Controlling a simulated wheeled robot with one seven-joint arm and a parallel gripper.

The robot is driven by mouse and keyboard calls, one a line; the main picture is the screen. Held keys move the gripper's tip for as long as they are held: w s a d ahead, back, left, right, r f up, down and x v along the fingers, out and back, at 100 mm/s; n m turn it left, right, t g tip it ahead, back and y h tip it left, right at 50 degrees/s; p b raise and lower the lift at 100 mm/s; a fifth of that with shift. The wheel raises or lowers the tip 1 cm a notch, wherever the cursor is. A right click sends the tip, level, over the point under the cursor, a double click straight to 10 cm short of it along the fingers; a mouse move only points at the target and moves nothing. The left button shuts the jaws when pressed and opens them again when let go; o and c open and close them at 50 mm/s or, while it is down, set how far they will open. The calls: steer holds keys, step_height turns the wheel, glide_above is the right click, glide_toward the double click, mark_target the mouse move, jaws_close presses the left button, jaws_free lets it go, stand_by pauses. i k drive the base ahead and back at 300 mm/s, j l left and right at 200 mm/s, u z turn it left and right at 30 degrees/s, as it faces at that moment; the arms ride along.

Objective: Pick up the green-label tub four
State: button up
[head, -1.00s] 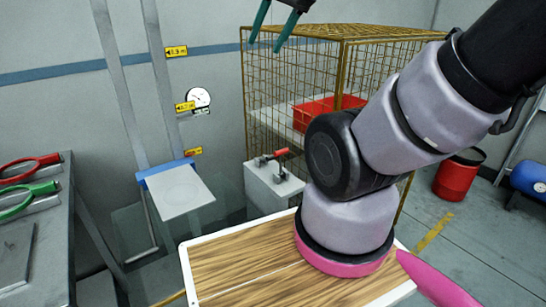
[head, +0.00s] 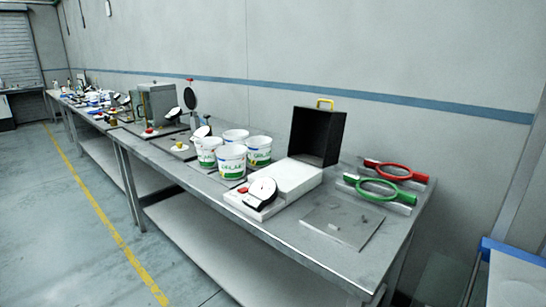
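Several white tubs with green labels stand upright in a close cluster on the long metal table (head: 290,235). The front tub (head: 231,161) shows its label most fully. One tub (head: 208,152) is to its left, one tub (head: 258,151) to its right, and one tub (head: 235,136) is behind, partly hidden. I cannot tell which of them is tub four. My gripper is not in view.
Right of the tubs are a white scale with a tilted dial (head: 262,192), an open black box (head: 317,136), a red ring tool (head: 395,171) and a green ring tool (head: 378,190). More equipment crowds the table leftward. The floor (head: 75,230) in front is clear.

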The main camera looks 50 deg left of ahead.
mark_target(258, 148)
steer(key=u, duration=2.05)
